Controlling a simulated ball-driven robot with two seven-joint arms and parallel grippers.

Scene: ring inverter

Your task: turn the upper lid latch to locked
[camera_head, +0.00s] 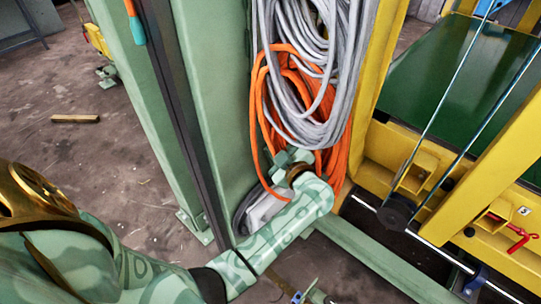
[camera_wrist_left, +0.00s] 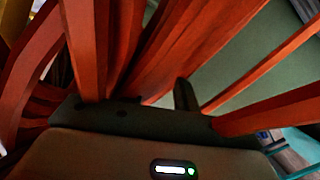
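I cannot make out the lid or its upper latch in either view. My left arm reaches in from the lower left, and my left gripper (camera_head: 283,162) is at the hanging orange cable coil (camera_head: 275,100), partly among its strands. In the left wrist view, orange strands (camera_wrist_left: 88,50) cross close in front of the camera and over the dark gripper body. One dark finger (camera_wrist_left: 185,95) shows; the other is unclear, so its opening cannot be told. I see nothing held. My right gripper is not identifiable in view.
A grey cable coil (camera_head: 305,75) hangs over the orange one beside a green post (camera_head: 215,90). A pale grey object (camera_head: 262,208) sits low behind my forearm. A yellow frame (camera_head: 480,200) with a red handle (camera_head: 521,238) stands at right. Open floor lies left.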

